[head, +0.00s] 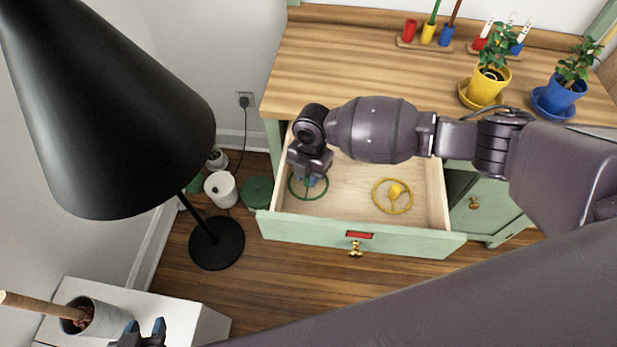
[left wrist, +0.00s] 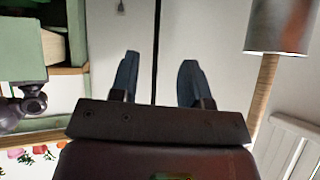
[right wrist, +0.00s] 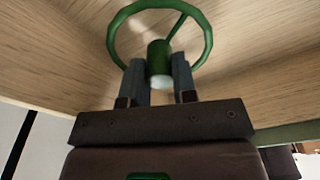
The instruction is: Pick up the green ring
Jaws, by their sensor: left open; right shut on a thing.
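The green ring (head: 309,199), a hoop with a spoke and a central hub, is in the left part of the open wooden drawer. In the right wrist view the fingers of my right gripper (right wrist: 158,75) close around the hub of the green ring (right wrist: 158,52). In the head view my right gripper (head: 310,179) points down over the ring and hides part of it. I cannot tell whether the ring touches the drawer floor. My left gripper (head: 139,330) is at the bottom left; its fingers stand apart and empty in the left wrist view (left wrist: 157,80).
A yellow ring (head: 377,203) lies in the right part of the drawer (head: 340,206). A black lamp (head: 110,110) stands to the left. Potted plants in yellow (head: 487,87) and blue (head: 558,97) pots stand on the cabinet top. A white stand (head: 195,325) is near my left gripper.

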